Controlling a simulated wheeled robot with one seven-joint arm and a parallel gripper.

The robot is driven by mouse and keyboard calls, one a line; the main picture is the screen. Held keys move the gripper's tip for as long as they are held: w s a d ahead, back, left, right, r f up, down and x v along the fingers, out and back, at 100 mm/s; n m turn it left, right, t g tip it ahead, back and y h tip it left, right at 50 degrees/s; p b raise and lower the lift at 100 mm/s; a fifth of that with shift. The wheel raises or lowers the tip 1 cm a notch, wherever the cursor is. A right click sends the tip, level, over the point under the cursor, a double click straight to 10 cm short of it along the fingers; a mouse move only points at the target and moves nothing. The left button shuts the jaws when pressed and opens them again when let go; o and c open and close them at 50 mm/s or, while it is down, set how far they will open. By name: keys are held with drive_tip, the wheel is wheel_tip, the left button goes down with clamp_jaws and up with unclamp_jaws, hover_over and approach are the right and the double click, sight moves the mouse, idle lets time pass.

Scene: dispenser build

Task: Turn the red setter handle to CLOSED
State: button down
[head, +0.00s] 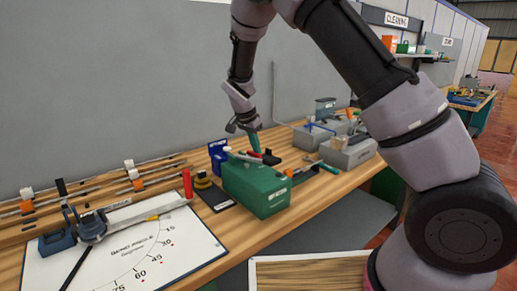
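An upright red handle (187,183) stands at the back right edge of a white angle-marked board (125,257). A smaller red-tipped piece (265,158) lies on top of a green box (258,190), beside a black part. I cannot tell from this view which is the setter handle, and no CLOSED mark is readable. My gripper (244,127) points down above the back of the green box. A teal handle-like piece (255,143) is right at its fingertips. Whether the fingers grip it or are only in front of it is unclear.
Rails with orange and white stops (136,180) lie at the left. My arm crosses the right side.

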drive_tip(key=shift+w+a, duration=0.1)
drive_tip(key=shift+a, duration=0.05)
wheel_tip(320, 180, up, 9)
drive_tip(key=shift+w+d+r, duration=0.2)
drive_tip(key=shift+w+d, duration=0.05)
idle(0.6)
